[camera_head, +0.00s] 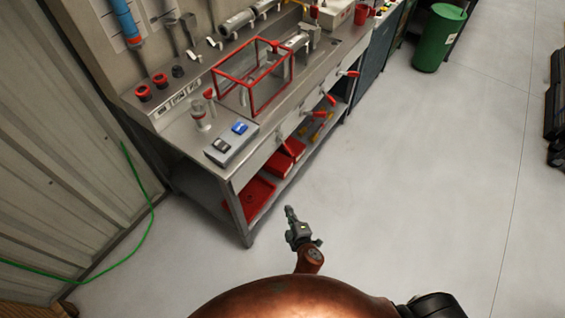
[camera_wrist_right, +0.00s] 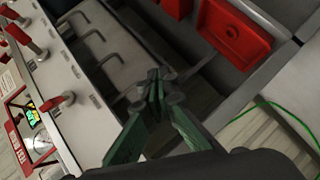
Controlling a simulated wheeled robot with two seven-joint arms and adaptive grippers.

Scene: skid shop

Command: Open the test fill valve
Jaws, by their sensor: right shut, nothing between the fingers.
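Several red-handled valves run along the bench's front panel: one (camera_head: 348,73) at the far end, others (camera_head: 328,98) nearer. In the right wrist view, red handles (camera_wrist_right: 58,102) show at the left on a pale panel with small labels. I cannot read which is the test fill valve. My right gripper (camera_head: 290,210) is over the floor in front of the bench's near end, apart from the valves. In the right wrist view, its green fingers (camera_wrist_right: 160,78) are shut with nothing between them. My left gripper is not in view.
The steel bench (camera_head: 190,150) carries a red frame cage (camera_head: 250,82) and a switch box (camera_head: 230,143). Red bins (camera_head: 258,196) sit on its lower shelf. A green hose (camera_head: 148,200) runs at left. A green bin (camera_head: 438,40) stands far back.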

